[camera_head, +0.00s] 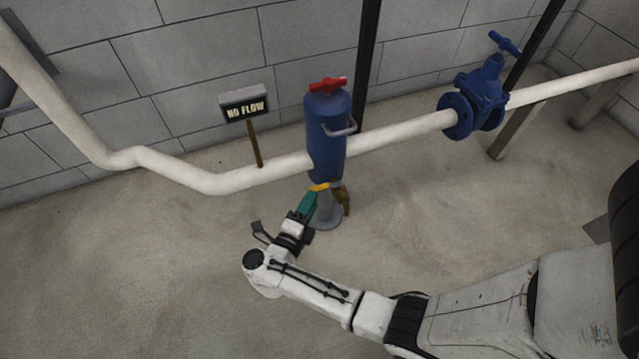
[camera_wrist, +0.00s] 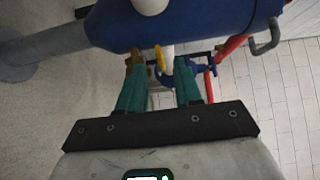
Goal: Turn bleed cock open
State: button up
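The bleed cock shows as a yellow lever (camera_head: 319,187) with a brass body (camera_head: 342,198) low on the blue vessel (camera_head: 327,135). In the wrist view, the yellow lever (camera_wrist: 160,57) and brass body (camera_wrist: 136,60) lie just under the blue vessel (camera_wrist: 185,22). My gripper (camera_head: 308,200) has green fingers and reaches the lever from the lower left. In the wrist view my gripper (camera_wrist: 160,82) is open, its fingers well apart. The lever lies between the fingertips, in line with the gap. I cannot tell whether either finger touches it. The brass body is beside the left fingertip.
A white pipe (camera_head: 225,180) runs along the wall into a blue valve (camera_head: 478,98). A "NO FLOW" sign (camera_head: 244,103) stands behind it. The vessel has a red handle (camera_head: 328,84) on top and a side handle (camera_head: 341,129). The concrete floor (camera_head: 130,270) is clear at left.

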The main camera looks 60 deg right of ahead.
aim_at(326, 187)
jog(key=w+d+b, duration=0.1)
jog(key=d, duration=0.6)
jog(key=shift+w, duration=0.2)
grip_shut()
dwell(0.4)
